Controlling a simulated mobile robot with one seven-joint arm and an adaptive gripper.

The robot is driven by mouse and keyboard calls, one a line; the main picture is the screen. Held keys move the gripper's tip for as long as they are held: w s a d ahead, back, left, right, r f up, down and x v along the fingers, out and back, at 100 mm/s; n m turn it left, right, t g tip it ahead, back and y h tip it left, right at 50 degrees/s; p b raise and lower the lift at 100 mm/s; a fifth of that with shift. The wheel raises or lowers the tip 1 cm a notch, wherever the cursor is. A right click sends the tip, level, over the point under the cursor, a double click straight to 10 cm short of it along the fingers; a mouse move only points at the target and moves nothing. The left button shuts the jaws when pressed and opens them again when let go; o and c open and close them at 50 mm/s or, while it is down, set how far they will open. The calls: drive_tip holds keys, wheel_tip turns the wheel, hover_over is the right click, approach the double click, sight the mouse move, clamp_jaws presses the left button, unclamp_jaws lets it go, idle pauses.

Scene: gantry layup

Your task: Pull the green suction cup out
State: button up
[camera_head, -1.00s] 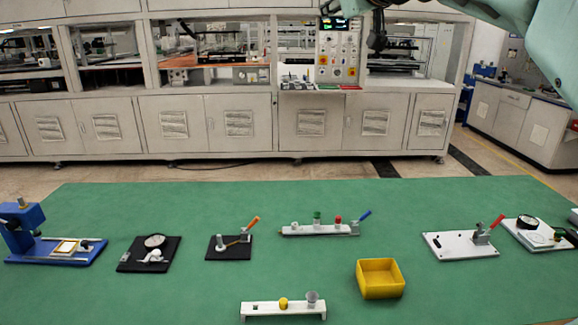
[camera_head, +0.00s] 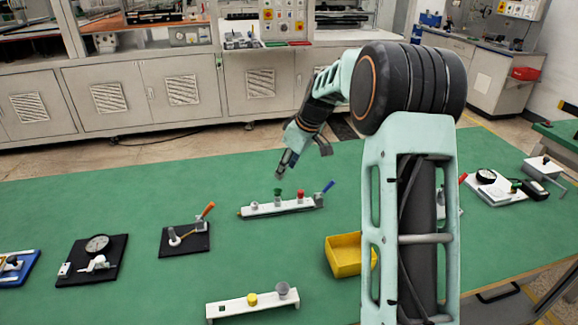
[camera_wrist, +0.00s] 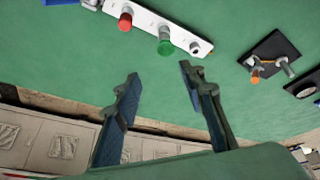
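The green suction cup (camera_head: 278,193) stands upright on a long white rail (camera_head: 260,209) on the green table. In the wrist view the green cup (camera_wrist: 165,45) is beyond my open fingers, beside the red cup (camera_wrist: 125,20). My gripper (camera_head: 304,163) is above and behind the rail in the head view, apart from the green cup. Its two fingers are spread and empty, as the wrist view also shows (camera_wrist: 158,72). The red cup (camera_head: 300,195) stands to the right of the green one, and a blue lever (camera_head: 327,187) is at the rail's right end.
A yellow bin (camera_head: 343,257) stands front right of the rail, partly behind my arm. A second white rail (camera_head: 232,309) with a yellow and a grey cup lies in front. A black plate with an orange lever (camera_head: 207,210) is to the left.

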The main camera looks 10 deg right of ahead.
sight(280, 192)
drive_tip(key=shift+g+y, duration=0.3)
drive_tip(key=shift+g, duration=0.1)
drive_tip(key=x, duration=0.4)
drive_tip(key=s+x, duration=0.1)
drive_tip(key=x, duration=0.3)
drive_tip(key=d+x, duration=0.1)
drive_tip(key=x, duration=0.4)
drive_tip(key=shift+s+f, duration=0.25)
drive_tip(key=shift+f, duration=0.1)
drive_tip(key=shift+c, duration=0.5)
clamp_jaws()
